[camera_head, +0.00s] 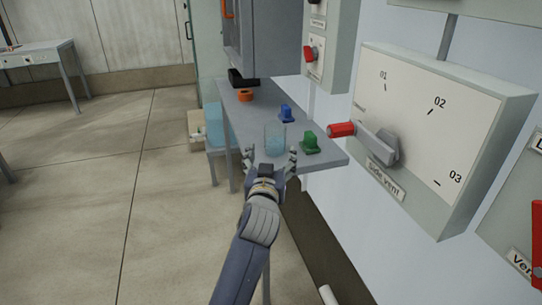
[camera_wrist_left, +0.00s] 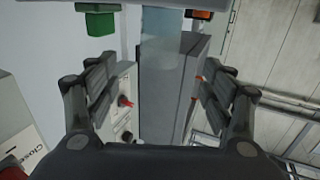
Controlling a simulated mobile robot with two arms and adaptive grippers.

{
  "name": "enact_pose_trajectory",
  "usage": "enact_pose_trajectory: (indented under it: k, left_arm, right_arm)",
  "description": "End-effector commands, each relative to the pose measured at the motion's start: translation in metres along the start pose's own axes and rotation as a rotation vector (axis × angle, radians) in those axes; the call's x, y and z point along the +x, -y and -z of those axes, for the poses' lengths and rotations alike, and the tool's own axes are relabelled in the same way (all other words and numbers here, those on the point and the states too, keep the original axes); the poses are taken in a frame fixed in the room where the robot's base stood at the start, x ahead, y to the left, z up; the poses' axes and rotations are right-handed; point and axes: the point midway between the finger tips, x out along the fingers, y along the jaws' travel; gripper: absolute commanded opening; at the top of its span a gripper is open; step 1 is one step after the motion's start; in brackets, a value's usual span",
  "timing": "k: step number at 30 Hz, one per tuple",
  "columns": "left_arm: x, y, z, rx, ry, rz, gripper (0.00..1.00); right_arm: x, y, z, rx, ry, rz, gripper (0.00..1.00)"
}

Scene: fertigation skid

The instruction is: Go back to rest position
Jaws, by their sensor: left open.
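My left gripper (camera_head: 271,160) reaches in from the bottom of the head view to the near end of a narrow grey shelf (camera_head: 235,112). Its fingers are open and spread apart. A clear beaker with pale blue contents (camera_head: 275,140) stands upright on the shelf, just beyond the fingertips. In the left wrist view my open left gripper (camera_wrist_left: 158,88) has a wide gap between its fingers. A translucent bluish shape (camera_wrist_left: 162,25), likely the beaker, shows beyond that gap at the top. I cannot tell whether the fingers touch it. My right gripper is in neither view.
A green object (camera_head: 309,144) and a blue object (camera_head: 286,114) sit on the shelf near the beaker. A dial panel with a red-tipped lever (camera_head: 342,129) juts from the wall at right. A grey cabinet (camera_head: 262,38) hangs above the shelf. Open floor lies left.

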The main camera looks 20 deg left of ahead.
Motion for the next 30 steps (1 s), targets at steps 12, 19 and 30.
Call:
enact_pose_trajectory:
  k: [12, 19, 30]
  left_arm:
    - [-0.007, 0.005, -0.013, 0.002, 0.033, 0.004, 0.74]
    - [-0.074, 0.042, -0.123, 0.047, 0.34, 0.013, 0.74]
    - [-0.268, 0.08, -0.258, 0.174, 0.929, -0.131, 0.74]
  right_arm:
    - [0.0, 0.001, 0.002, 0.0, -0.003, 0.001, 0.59]
    - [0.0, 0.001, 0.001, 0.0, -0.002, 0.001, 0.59]
    - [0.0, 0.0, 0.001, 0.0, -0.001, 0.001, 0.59]
